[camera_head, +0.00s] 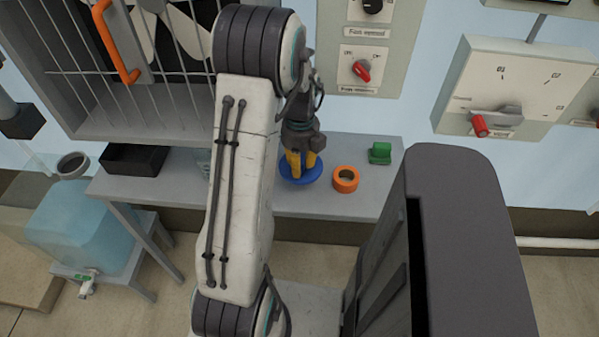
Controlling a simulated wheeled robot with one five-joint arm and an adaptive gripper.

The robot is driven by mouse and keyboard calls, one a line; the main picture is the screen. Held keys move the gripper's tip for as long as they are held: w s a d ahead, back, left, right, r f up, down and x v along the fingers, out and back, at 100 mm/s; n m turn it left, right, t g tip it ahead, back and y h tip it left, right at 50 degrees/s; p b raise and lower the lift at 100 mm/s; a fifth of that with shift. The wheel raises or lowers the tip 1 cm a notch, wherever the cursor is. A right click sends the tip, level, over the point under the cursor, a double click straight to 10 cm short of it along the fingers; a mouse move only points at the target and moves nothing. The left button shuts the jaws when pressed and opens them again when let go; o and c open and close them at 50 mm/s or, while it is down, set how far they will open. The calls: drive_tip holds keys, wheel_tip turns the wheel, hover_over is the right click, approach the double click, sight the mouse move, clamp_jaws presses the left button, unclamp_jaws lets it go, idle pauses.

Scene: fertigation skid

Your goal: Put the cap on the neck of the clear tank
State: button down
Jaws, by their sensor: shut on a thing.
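My gripper (301,169) points down at the grey bench, its yellow fingers shut on the blue round cap (300,182). The cap lies flat at or just above the bench top; I cannot tell whether it touches. The clear tank (82,232), pale blue and see-through, stands at the far left, well away from my gripper. Its open, dark-rimmed neck (72,165) points up at the tank's top, with no cap on it. A white tap shows low on the tank's front.
An orange ring (346,179) lies just right of the cap, and a green part (380,153) farther right. A black tray (133,160) sits at the bench's left end. A fan cage with an orange handle (117,42) and switch panels are on the wall behind.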

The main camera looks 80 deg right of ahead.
drive_tip(key=shift+d+f, duration=0.1)
drive_tip(key=shift+f, duration=1.95)
drive_tip(key=shift+f, duration=0.15)
drive_tip(key=c, duration=1.1)
unclamp_jaws()
